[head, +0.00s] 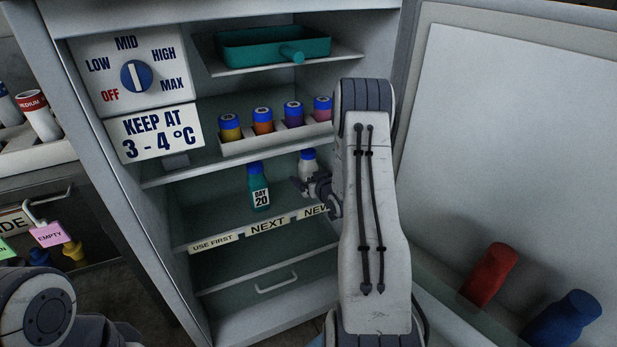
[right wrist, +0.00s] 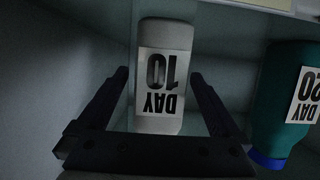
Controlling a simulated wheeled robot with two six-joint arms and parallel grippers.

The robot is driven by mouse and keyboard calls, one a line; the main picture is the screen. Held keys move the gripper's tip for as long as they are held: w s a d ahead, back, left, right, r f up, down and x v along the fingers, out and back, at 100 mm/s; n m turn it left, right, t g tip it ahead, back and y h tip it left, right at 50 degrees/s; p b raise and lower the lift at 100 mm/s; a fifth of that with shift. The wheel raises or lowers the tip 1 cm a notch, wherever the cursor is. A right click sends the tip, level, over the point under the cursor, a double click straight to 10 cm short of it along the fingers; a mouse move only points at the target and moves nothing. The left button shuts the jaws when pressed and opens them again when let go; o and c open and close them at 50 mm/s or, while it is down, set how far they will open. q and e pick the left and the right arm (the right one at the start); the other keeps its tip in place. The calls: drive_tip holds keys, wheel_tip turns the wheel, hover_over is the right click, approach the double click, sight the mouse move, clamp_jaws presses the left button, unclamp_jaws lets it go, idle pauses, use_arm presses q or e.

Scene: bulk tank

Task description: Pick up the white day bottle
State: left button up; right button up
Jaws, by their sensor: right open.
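The white day bottle (head: 308,160) with a blue cap stands on the fridge's lower shelf at the right, above the NEW label. In the right wrist view the white bottle (right wrist: 165,75) shows its DAY 10 label, upside down. My right gripper (head: 308,187) is in front of it, and my own arm hides part of this area. In the right wrist view the fingers of my right gripper (right wrist: 165,85) are spread, one to each side of the bottle's lower picture part. My left gripper is not in view.
A teal DAY 20 bottle (head: 259,188) stands close to the left on the same shelf. A rack (head: 240,146) of several capped bottles sits on the shelf above. The open fridge door (head: 500,130) is at the right, with red (head: 489,274) and blue (head: 565,320) bottles low down.

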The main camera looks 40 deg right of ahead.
drive_tip(key=c, duration=1.4)
drive_tip(key=shift+r, duration=0.1)
clamp_jaws()
drive_tip(key=shift+r, duration=0.1)
